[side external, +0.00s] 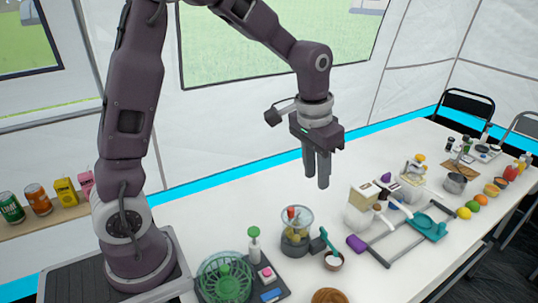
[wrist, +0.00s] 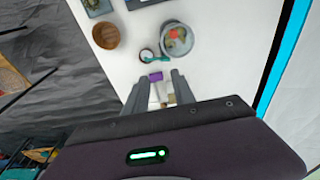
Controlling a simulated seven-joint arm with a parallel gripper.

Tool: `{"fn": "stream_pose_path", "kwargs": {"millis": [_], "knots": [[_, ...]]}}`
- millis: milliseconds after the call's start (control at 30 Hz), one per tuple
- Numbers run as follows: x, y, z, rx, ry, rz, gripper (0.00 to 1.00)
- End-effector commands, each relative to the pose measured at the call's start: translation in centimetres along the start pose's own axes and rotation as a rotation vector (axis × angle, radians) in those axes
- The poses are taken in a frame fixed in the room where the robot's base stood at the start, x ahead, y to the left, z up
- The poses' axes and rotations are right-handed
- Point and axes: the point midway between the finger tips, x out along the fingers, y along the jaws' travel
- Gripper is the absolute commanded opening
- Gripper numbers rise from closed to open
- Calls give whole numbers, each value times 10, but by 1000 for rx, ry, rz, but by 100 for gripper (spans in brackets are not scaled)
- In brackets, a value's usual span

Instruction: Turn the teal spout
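A teal part (side external: 428,227), which I take to be the spout, shows in the side view on the right of the table. It has a rounded piece and a flat block, and sits on a grey rail frame (side external: 385,262) with a purple end piece (side external: 355,243). My gripper (side external: 316,178) points down, high above the table and to the left of the teal part. In the wrist view my gripper (wrist: 158,80) has its two fingers apart with nothing held. A purple piece (wrist: 155,76) shows below, between the fingertips.
A clear pot with food (side external: 296,232), a small cup with a teal-handled tool (side external: 333,261) and a green wire basket (side external: 224,278) stand nearer. Boxes (side external: 363,199) and bottles crowd behind the rail frame. Fruit and a metal pot (side external: 455,183) lie farther right. The air around my gripper is clear.

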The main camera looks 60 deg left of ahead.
Motion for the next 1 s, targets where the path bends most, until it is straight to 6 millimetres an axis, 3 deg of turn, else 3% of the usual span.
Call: {"fn": "stream_pose_path", "kwargs": {"millis": [200,500,700,1000], "knots": [[-47,5,33,1,69,-2,31],[-92,11,88,0,158,-1,31],[-102,12,107,0,186,0,31],[-102,12,109,0,188,0,31]]}}
